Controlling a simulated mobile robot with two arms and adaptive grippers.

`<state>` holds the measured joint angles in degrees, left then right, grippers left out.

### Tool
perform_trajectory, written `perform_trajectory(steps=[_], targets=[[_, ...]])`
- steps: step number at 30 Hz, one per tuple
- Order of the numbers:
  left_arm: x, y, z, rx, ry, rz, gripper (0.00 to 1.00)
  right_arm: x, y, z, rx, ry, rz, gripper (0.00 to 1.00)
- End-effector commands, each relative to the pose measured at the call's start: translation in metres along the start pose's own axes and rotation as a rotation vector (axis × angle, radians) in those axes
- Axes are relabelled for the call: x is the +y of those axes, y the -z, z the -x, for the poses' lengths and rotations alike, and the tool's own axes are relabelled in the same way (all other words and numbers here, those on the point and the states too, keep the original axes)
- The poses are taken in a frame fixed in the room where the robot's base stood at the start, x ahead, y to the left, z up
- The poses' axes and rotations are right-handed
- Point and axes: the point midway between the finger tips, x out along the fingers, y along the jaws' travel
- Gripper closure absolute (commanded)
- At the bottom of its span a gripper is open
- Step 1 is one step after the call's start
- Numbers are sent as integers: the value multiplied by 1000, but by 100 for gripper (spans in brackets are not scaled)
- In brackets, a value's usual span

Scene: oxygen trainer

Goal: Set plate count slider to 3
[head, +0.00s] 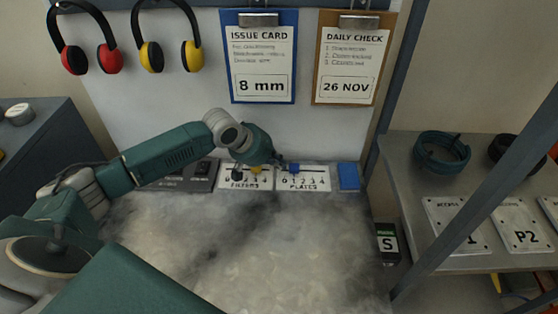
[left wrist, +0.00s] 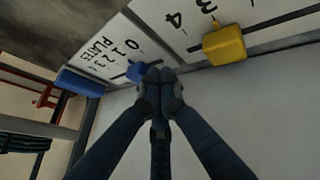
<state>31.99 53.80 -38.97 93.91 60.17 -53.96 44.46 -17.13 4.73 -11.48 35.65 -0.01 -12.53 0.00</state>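The plate count slider is a white panel marked PLATES (head: 318,184) with a scale from 0 to 4, also in the left wrist view (left wrist: 98,35). Its blue knob (head: 294,168) is at the low end, near 0 or 1; it also shows in the left wrist view (left wrist: 136,71). My left gripper (head: 278,161) is at the panel with its fingertips (left wrist: 159,76) together and nothing seen between them. The fingertips are right beside the knob, on its low-number side; I cannot tell if they touch it. My right gripper is not in view.
The FILTERS slider panel (head: 231,183) with a yellow knob (left wrist: 224,45) is close on the left of the plates panel. A blue block (head: 348,177) is at its right. A issue card (head: 263,60) and a daily check card (head: 348,62) hang above. A slanted post (head: 475,195) stands at right.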

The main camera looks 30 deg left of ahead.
Motion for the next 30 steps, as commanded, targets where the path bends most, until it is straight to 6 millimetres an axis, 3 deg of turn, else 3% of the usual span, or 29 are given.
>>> perform_trajectory(steps=[8,15,18,30], targets=[[4,1,0,0,-2,0,100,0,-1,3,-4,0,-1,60],[43,2,-17,-1,-7,3,100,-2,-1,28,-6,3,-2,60],[50,2,-23,0,-3,3,100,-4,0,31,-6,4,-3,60],[49,0,-26,0,-1,1,100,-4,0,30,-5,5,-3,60]])
